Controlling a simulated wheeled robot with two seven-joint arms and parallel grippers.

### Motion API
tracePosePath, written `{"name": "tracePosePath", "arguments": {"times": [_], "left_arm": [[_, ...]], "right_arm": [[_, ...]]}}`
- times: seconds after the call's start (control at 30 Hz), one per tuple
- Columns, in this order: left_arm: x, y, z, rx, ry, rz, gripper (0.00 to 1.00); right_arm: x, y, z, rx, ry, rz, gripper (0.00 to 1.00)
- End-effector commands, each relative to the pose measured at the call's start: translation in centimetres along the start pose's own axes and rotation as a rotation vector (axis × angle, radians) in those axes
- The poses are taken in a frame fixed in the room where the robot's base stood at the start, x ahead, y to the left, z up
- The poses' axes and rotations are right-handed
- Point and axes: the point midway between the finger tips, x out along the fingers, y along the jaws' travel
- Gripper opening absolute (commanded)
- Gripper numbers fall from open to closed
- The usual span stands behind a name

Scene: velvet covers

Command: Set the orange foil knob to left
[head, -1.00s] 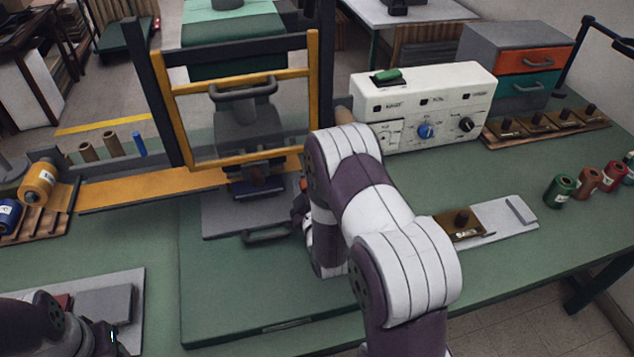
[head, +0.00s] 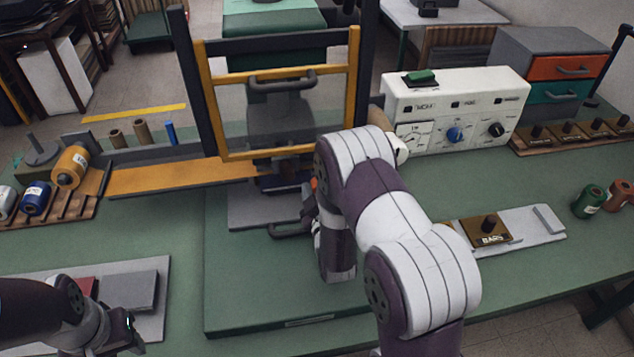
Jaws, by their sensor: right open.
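A small orange spot (head: 314,183) shows at the press, just above my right gripper; it may be the orange foil knob, but most of it is hidden and its setting cannot be read. My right gripper (head: 311,208) is open beside the press, right of its dark front handle (head: 288,229), partly hidden by my own forearm. Whether it touches the orange part cannot be told. The white control box (head: 457,95) at the back right carries a blue knob (head: 455,135) and a black knob (head: 495,129). My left gripper (head: 128,333) is low at the left, its fingers unclear.
The yellow frame (head: 354,95) of the press stands upright behind my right gripper. Foil rolls (head: 70,167) sit on a wooden rack at the left. A plate with a brass block (head: 488,232) lies right of my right arm.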

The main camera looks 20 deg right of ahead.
Motion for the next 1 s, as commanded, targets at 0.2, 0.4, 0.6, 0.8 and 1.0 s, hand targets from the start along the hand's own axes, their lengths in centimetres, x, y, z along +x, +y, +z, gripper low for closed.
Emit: {"name": "tracePosePath", "arguments": {"times": [0.2, 0.4, 0.6, 0.8, 1.0], "left_arm": [[0.8, 0.0, 0.1, 0.000, 0.000, 0.000, 0.40], [1.3, 0.0, 0.2, 0.000, 0.000, 0.000, 0.40], [1.4, 0.0, 0.2, 0.000, 0.000, 0.000, 0.40], [1.4, 0.0, 0.2, 0.000, 0.000, 0.000, 0.40], [1.7, 0.0, 0.2, 0.000, 0.000, 0.000, 0.40]], "right_arm": [[-5.4, -0.2, 0.1, -0.001, -0.001, -0.004, 0.55], [-10.1, -0.2, 0.1, -0.001, 0.000, -0.005, 0.55], [-12.0, -0.1, 0.1, -0.001, -0.001, -0.001, 0.55], [-12.1, 0.0, 0.1, -0.001, -0.001, -0.002, 0.55], [-11.5, -0.9, -0.6, -0.006, 0.016, -0.011, 0.55]]}}
